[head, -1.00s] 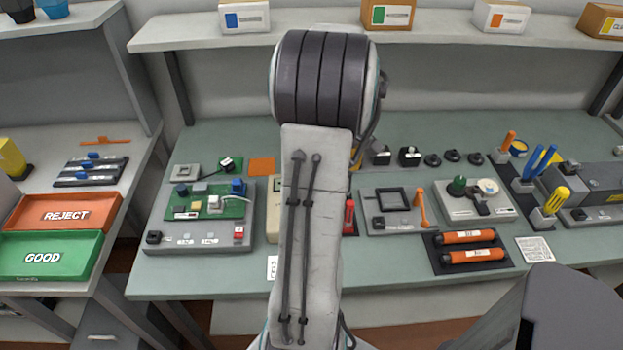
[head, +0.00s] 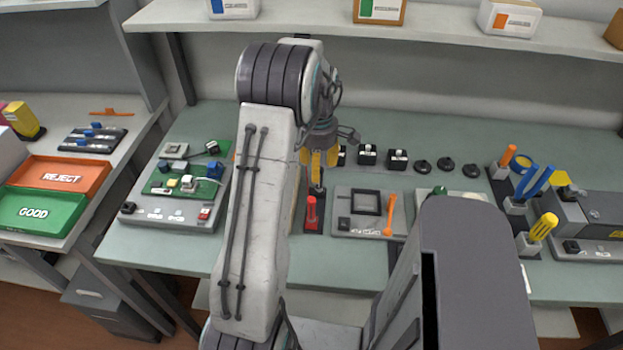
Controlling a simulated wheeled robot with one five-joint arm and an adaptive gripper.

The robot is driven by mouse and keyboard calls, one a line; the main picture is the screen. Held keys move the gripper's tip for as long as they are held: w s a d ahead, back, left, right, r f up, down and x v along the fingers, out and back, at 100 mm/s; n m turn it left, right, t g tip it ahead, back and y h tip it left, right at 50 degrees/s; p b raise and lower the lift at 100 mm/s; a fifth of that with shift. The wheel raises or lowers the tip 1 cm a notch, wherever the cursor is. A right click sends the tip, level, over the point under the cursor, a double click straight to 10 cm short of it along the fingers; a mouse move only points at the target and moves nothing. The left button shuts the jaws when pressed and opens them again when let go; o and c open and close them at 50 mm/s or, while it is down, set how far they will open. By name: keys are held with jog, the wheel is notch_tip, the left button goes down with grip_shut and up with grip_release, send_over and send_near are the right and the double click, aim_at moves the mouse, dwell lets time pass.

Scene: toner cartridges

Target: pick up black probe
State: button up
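A red probe (head: 311,212) stands upright in a dark holder on the green bench, just right of my raised arm. Behind it a dark upright piece, which looks like the black probe (head: 317,187), shows right below my gripper. My gripper (head: 318,172) points down with its yellow fingers at the top of this dark piece. The fingertips are small and partly merge with it, so I cannot tell whether they close on it or stand apart around it.
A grey fixture with a black frame (head: 366,201) and an orange lever sits right of the probes. A circuit board station (head: 180,190) lies left of my arm. Black knobs (head: 422,164) line the back. REJECT (head: 64,174) and GOOD (head: 40,210) trays stand left.

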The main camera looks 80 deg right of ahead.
aim_at(319, 185)
jog(key=shift+s+d+f+p, duration=0.15)
jog(key=shift+f+p, duration=0.2)
jog(key=shift+f, duration=1.5)
jog(key=shift+s+f+p, duration=0.15)
jog(key=shift+f+p, duration=0.15)
jog(key=shift+f, duration=1.55)
jog(key=shift+o, duration=0.3)
grip_shut()
